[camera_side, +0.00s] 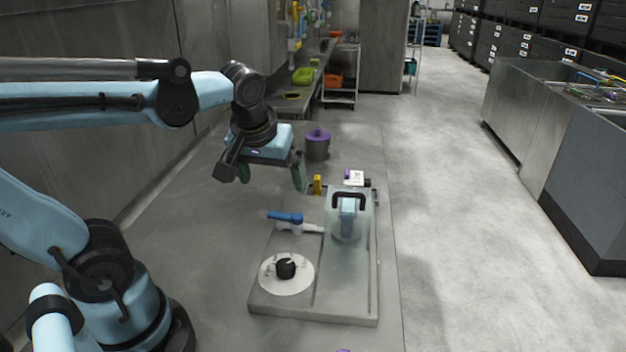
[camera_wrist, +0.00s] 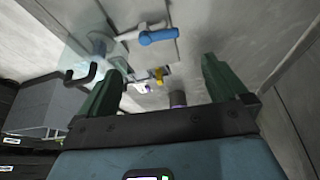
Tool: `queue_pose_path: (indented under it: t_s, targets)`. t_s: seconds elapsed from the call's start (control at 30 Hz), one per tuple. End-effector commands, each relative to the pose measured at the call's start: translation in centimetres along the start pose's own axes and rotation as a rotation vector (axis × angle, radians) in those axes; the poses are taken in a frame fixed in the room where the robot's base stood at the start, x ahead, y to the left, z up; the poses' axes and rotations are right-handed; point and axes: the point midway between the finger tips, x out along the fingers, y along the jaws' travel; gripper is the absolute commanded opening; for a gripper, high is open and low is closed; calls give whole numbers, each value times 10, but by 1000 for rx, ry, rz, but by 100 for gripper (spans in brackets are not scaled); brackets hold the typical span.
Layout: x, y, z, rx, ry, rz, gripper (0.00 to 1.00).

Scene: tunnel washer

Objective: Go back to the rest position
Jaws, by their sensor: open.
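My gripper (camera_side: 268,172) is open and empty. It hangs in the air to the left of and above the washer panel (camera_side: 345,309), touching nothing that I can see. In the wrist view its two dark green fingers (camera_wrist: 169,85) stand wide apart. The panel carries a white dial with a black knob (camera_side: 286,268), a blue-handled valve (camera_side: 285,217) and a clear housing with a black handle (camera_side: 348,200). The blue handle also shows in the wrist view (camera_wrist: 158,36), beyond the fingers. The black handle (camera_wrist: 82,75) shows there at left.
A grey pot with a purple lid (camera_side: 318,136) stands behind the panel. A small yellow part (camera_side: 318,184) and a white box (camera_side: 355,177) sit at the panel's far edge. A bench with bins (camera_side: 303,76) is at the back. Steel cabinets (camera_side: 550,130) stand right; the floor between is clear.

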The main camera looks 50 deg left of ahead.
Motion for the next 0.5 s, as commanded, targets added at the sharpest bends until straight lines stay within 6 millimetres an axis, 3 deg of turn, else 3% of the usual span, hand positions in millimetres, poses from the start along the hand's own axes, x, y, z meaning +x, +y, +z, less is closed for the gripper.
queue_pose_path:
  t_s: [0.33,0.5]
  targets:
    - [0,1,1,13,2,8,100]
    - [6,16,17,196,44,118,100]
